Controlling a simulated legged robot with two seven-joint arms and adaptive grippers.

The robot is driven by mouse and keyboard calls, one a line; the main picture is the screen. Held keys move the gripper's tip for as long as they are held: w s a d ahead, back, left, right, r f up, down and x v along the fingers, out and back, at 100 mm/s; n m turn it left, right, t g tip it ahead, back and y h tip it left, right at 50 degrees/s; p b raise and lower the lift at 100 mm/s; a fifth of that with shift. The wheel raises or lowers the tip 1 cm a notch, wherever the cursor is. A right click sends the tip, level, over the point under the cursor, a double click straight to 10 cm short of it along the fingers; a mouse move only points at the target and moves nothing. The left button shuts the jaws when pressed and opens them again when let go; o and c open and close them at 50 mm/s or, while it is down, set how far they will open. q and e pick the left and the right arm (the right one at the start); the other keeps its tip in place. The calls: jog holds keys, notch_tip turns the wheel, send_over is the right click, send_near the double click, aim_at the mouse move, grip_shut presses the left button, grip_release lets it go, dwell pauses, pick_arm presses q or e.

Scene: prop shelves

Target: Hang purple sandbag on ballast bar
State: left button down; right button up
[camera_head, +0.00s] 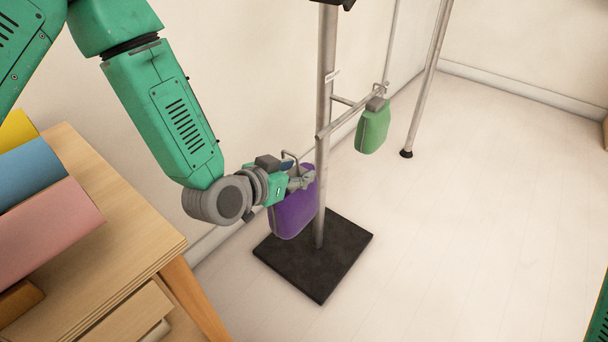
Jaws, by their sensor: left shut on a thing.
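The purple sandbag (294,216) hangs upright from my left gripper (304,180), which is shut on its top. A bent metal hook (289,154) sticks up above the gripper. The bag is just left of the stand's upright pole, above the black base plate; I cannot tell whether it touches the pole. The ballast bar (352,110) is a grey bar beside the pole, higher than and to the right of the bag. A green sandbag (373,128) hangs at its far end. The bar's near end is empty. My right gripper is not in view.
The stand's pole (326,90) rises from a black base plate (312,256). Another metal leg (427,80) stands at the back right. A wooden shelf (105,225) with coloured blocks is at the left. The right floor is clear.

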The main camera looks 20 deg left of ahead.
aim_at(306, 165)
pick_arm(q)
jog(key=shift+w+a+r, duration=0.2)
jog(key=shift+a, duration=0.15)
jog(key=shift+w+d, duration=0.15)
jog(key=shift+w, duration=0.4)
jog(key=shift+w+d+b, duration=0.25)
jog(key=shift+w+d, duration=0.1)
jog(key=shift+w, duration=0.3)
jog(key=shift+w+d+b, duration=0.25)
jog(key=shift+w+d, duration=0.05)
jog(key=shift+w, duration=0.3)
jog(key=w+d, duration=0.2)
jog(key=w, duration=0.5)
jog(key=shift+w+d+f+b, duration=0.3)
jog(key=shift+w+d+f, duration=0.05)
